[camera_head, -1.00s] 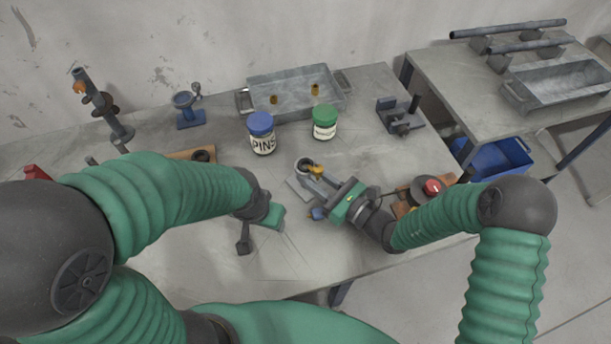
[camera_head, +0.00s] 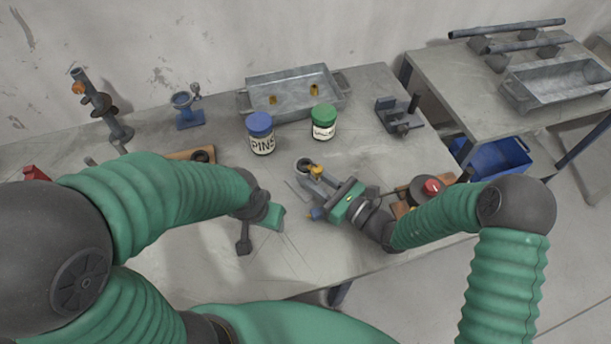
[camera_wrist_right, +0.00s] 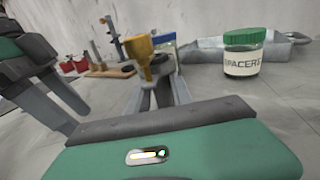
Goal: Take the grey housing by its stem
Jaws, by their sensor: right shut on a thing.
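The grey housing (camera_head: 303,164) shows as a small dark-grey ring-shaped part near the table's middle, with a brass piece (camera_head: 316,169) beside it. My right gripper (camera_head: 311,182) reaches it from the lower right and is shut on it. In the right wrist view the brass piece (camera_wrist_right: 139,47) and the dark housing (camera_wrist_right: 158,67) stand at the far end of the fingers. The fingers hide the stem, so the exact contact cannot be seen. My left gripper (camera_head: 244,240) hangs over the table to the left, apart from the housing; its jaw opening is unclear.
A blue-lidded jar (camera_head: 261,135) and a green-lidded spacers jar (camera_head: 324,122) stand behind the housing. A metal tray (camera_head: 293,107) holds small brass parts at the back. A red-button box (camera_head: 430,188) sits close to my right arm. A dark fixture (camera_head: 399,120) stands at right.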

